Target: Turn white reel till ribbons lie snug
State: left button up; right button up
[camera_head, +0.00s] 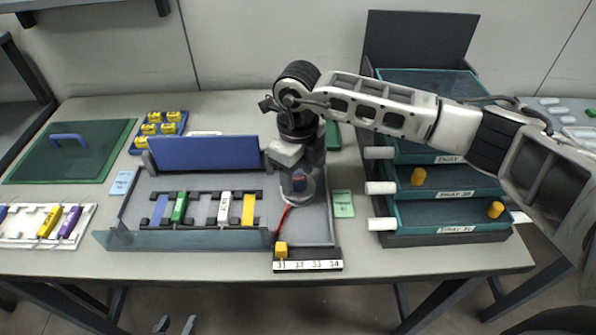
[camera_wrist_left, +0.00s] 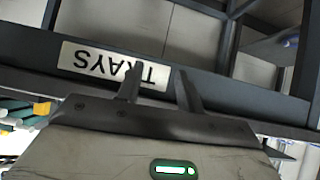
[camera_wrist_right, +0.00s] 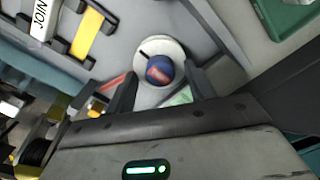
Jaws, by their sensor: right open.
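The white reel (camera_head: 309,196) is a pale round disc with a blue knob (camera_head: 299,184) on top, at the right side of the grey work tray. In the right wrist view the white reel (camera_wrist_right: 170,46) and its blue knob (camera_wrist_right: 159,70), with a red mark, lie just beyond my fingertips. My right gripper (camera_wrist_right: 161,92) is open above the reel, fingers on either side of the knob's line; contact cannot be told. A red ribbon (camera_head: 283,218) runs from the reel toward a yellow block (camera_head: 281,249). My left gripper (camera_head: 175,325) is open and empty below the table's front edge.
The work tray (camera_head: 133,205) holds a blue upright panel (camera_head: 205,153) and several coloured pieces in a row. A drawer stack (camera_head: 445,213) with white and orange knobs stands right, under my right arm.

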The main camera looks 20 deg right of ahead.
aim_at(298, 178)
pick_arm(q)
jog(key=shift+w+d+f+b, duration=0.15)
jog(key=shift+d+b, duration=0.1)
jog(key=shift+b, duration=0.5)
pick_arm(e)
notch_tip(298, 178, up, 16)
jog(key=shift+f, duration=0.15)
